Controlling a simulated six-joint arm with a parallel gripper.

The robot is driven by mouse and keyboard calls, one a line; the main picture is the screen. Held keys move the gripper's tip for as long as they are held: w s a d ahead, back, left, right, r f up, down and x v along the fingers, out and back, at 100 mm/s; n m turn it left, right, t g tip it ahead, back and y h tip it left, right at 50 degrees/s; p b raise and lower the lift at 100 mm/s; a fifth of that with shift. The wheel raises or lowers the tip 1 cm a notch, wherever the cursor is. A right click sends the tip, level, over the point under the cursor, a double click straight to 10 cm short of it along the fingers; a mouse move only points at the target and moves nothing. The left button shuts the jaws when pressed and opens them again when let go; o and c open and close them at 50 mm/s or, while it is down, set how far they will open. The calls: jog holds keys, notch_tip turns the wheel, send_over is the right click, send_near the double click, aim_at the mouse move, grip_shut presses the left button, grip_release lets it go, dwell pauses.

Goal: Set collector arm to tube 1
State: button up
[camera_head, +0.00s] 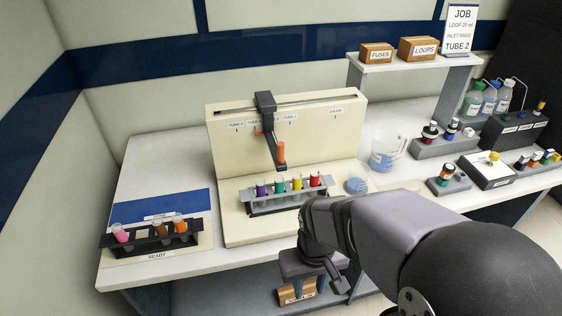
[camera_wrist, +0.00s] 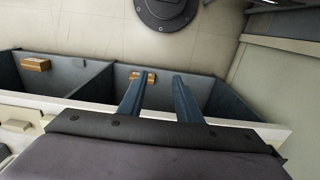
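The collector arm (camera_head: 266,118) is a dark carriage on the rail of a cream panel, with an orange piece at its lower end. Its carriage is by the middle tube labels, left of the "TUBE 1" label (camera_head: 290,118). The orange end hangs above the tube rack (camera_head: 262,207), which holds tubes with purple, green, yellow and red tops. My gripper (camera_wrist: 158,82) is open in the wrist view, its two blue-grey fingers apart with nothing held. In the head view it points down at the bench's front, below and right of the rack, apart from the collector arm.
A "READY" rack (camera_head: 150,238) with several tubes stands at front left. A beaker (camera_head: 386,150), bottles and small stands fill the right. A sign (camera_head: 460,28) reads "JOB", "TUBE 2". Below the bench, compartments hold small brown boxes (camera_wrist: 36,64).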

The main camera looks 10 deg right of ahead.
jog(key=shift+o, duration=0.6)
jog(key=n+p, duration=0.2)
jog(key=p, duration=0.8)
send_near(281, 141)
notch_tip(281, 141, down, 6)
jog(key=shift+w+r, duration=0.1)
jog(key=shift+r, duration=0.1)
jog(key=shift+f, duration=3.65)
